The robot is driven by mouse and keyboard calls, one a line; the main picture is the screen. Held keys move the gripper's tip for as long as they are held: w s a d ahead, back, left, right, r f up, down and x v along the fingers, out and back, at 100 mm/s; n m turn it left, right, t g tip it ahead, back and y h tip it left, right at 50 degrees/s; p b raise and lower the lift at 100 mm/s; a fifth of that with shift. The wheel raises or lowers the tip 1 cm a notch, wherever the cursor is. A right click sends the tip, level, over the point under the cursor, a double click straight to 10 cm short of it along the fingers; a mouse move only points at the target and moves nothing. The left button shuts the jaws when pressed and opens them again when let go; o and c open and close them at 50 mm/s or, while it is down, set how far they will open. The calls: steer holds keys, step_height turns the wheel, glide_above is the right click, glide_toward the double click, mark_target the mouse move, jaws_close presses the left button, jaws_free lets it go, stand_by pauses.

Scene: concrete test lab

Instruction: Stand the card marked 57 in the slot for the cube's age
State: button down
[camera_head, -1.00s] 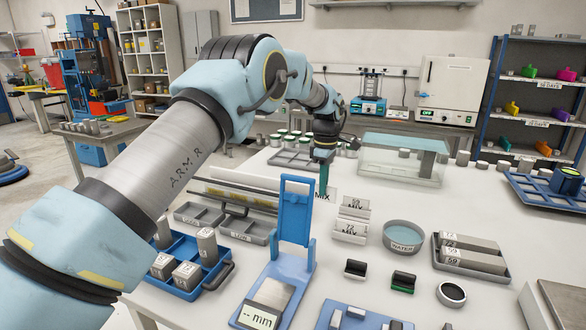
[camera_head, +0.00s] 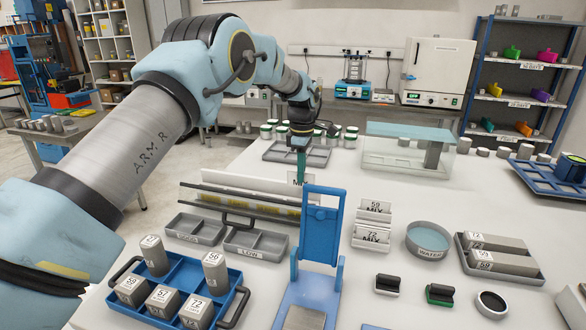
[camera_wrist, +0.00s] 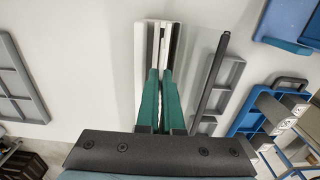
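My gripper (camera_head: 301,160) has green fingers, close together, at the right end of a long white and dark rack (camera_head: 243,183). They are shut on a thin card (camera_head: 293,179) lettered "MI…"; its number is hidden behind a blue frame. In the wrist view the green fingertips (camera_wrist: 161,75) pinch a thin edge over the rack's pale strips (camera_wrist: 143,45). I cannot tell whether the card touches the rack. Two cards, 59 MIX (camera_head: 375,206) and 72 MIX (camera_head: 371,235), stand in a white holder. A cube marked 57 (camera_head: 162,301) sits in a blue tray.
The blue tray (camera_head: 237,306) also holds several other numbered blocks. A tall blue frame (camera_head: 321,228) stands in front of the card. Grey trays (camera_head: 256,243), one labelled LOW, lie before the rack. A WATER bowl (camera_head: 428,238) and a clear case (camera_head: 408,155) are to the right.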

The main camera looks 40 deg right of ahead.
steer(key=shift+f+b, duration=1.05)
steer(key=shift+f, duration=0.85)
steer(key=shift+s, duration=0.1)
steer(key=shift+f+b, duration=0.3)
steer(key=shift+f, duration=0.4)
steer(key=shift+f+b, duration=0.35)
steer(key=shift+f, duration=0.35)
steer(key=shift+f, duration=0.25)
stand_by(0.4)
steer(key=c, duration=1.4)
jaws_free()
